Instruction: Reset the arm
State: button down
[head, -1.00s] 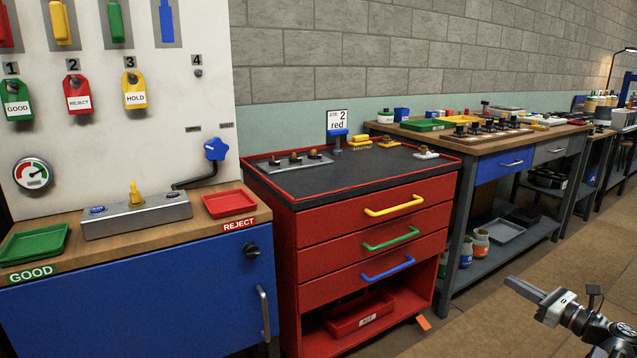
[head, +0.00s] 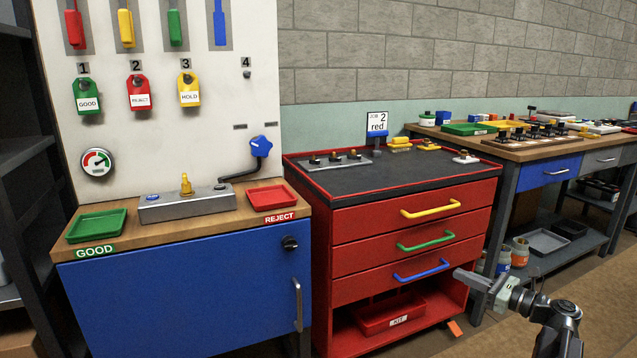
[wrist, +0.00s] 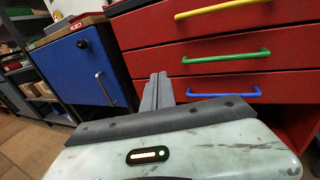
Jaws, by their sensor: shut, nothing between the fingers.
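My gripper (head: 474,279) is at the lower right in the head view, in front of the red drawer cabinet (head: 362,222). Its fingers are shut and empty, pointing left. In the wrist view my gripper (wrist: 157,92) shows its two fingers together, with the cabinet's drawer fronts (wrist: 195,50) beyond. I see no contact between the fingers and the cabinet, but the exact gap is hard to tell.
The blue cabinet (head: 190,300) stands left, with a green tray (head: 97,226) and red tray (head: 271,196) on top. Yellow, green and blue handles (head: 423,271) stick out from the drawers. A workbench (head: 530,150) stands right. Floor (head: 600,310) is clear at lower right.

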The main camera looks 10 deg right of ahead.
jog(key=w+a+f+n+g+y, duration=0.1)
jog(key=w+a+n+g, duration=0.1)
jog(key=a, duration=0.5)
jog(key=w+a+f+n+g+y, duration=0.1)
jog(key=w+a+f+g, duration=0.15)
jog(key=a, duration=0.45)
jog(key=w+a+n+g, duration=0.1)
jog(key=w+a+n, duration=0.15)
jog(key=a, duration=0.55)
jog(key=s+a+f+n+g+h+p, duration=0.1)
jog(key=a+f+n+g, duration=0.25)
jog(key=a, duration=0.55)
jog(key=s+a+f+n+g+p, duration=0.1)
jog(key=a+f+n+g, duration=0.2)
jog(key=a, duration=0.6)
jog(key=s+a+f+n+g+h, duration=0.3)
jog(key=s+a+f+n+h, duration=0.35)
jog(key=f+n, duration=0.3)
jog(key=s+d+f+n+h, duration=0.1)
jog(key=s+d+n+h, duration=0.25)
jog(key=d+n, duration=0.5)
notch_tip(320, 180, up, 38)
jog(key=p, duration=3.8)
jog(key=shift+w, duration=0.35)
